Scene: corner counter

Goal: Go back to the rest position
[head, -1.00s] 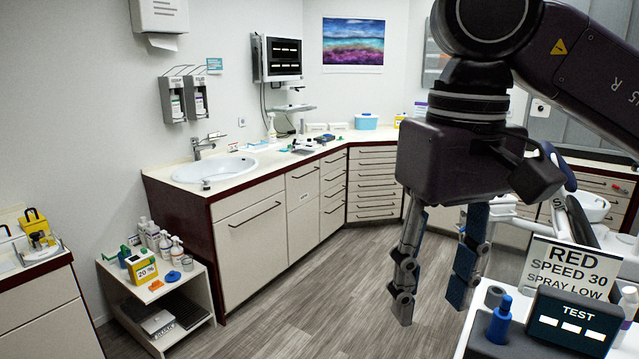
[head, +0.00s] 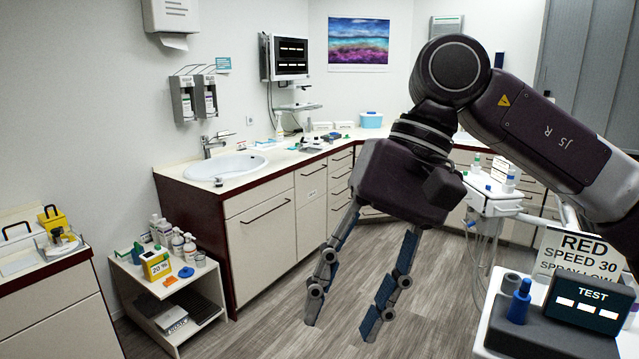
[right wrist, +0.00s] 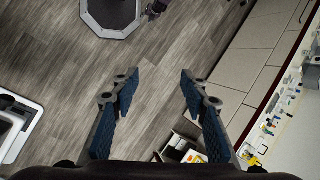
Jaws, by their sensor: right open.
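My right gripper (head: 341,322) hangs in the middle of the head view, fingers pointing down and apart. It is open and empty over the wood-look floor (head: 290,340). In the right wrist view its two fingers (right wrist: 160,82) stand wide apart with only floor between them. My right arm comes in from the right side of the head view. My left gripper does not show.
A corner counter (head: 285,160) with a sink (head: 225,168) stands behind the gripper. A low shelf cart (head: 180,290) with bottles is at left. At right are a sign (head: 580,255), a TEST display box (head: 588,303) and a blue bottle (head: 520,302). Floor between is clear.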

